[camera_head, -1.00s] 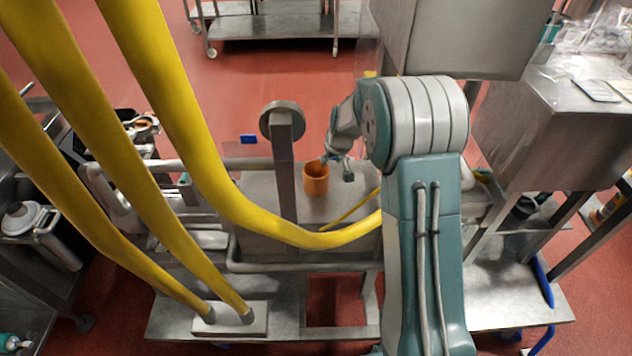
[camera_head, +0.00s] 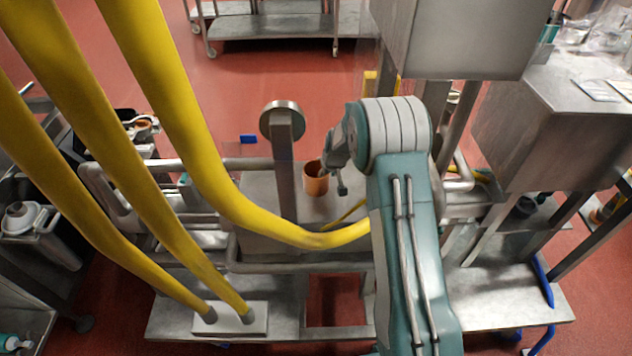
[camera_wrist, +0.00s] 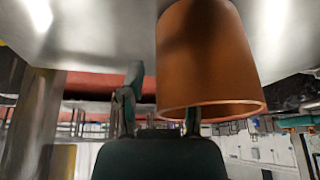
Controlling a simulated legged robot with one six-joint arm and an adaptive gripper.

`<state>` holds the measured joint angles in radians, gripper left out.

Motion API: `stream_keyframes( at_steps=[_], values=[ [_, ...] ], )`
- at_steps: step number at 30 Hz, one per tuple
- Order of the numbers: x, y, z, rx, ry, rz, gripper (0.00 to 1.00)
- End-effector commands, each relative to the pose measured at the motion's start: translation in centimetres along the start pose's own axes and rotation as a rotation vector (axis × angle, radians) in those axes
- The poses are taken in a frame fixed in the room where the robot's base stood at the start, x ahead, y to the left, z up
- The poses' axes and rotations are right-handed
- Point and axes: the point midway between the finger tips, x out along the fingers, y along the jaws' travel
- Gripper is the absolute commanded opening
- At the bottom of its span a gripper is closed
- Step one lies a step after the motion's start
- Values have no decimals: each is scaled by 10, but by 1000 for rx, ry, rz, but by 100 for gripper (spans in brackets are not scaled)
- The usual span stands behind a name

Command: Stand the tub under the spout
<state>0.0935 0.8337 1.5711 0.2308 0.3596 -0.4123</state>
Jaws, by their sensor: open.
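An orange tub (camera_head: 316,184) stands upright, open end up, on a metal surface (camera_head: 262,190). My gripper (camera_head: 335,178) is at the tub's right side, with one finger low beside it and the other near its rim. In the wrist view, which looks upside down, the tub (camera_wrist: 208,60) fills the upper right. My open gripper (camera_wrist: 160,115) shows one finger left of the tub; the other passes behind the rim, so I cannot tell whether it is inside the tub or beyond it. I cannot surely identify the spout.
A grey post with a round disc (camera_head: 282,120) rises just left of the tub. Thick yellow hoses (camera_head: 185,110) cross in front. A metal housing (camera_head: 455,38) hangs at the upper right. A metal rail (camera_head: 250,163) runs left of the post.

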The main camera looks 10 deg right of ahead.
Motion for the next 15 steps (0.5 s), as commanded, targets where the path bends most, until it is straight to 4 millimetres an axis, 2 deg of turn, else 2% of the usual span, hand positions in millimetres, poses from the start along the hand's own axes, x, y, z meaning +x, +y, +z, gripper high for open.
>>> stream_keyframes(
  at_steps=[1,2,15],
  values=[
    [0,0,0,0,0,0,13],
    [0,0,0,0,0,0,0],
    [0,0,0,0,-1,0,0]
  ],
)
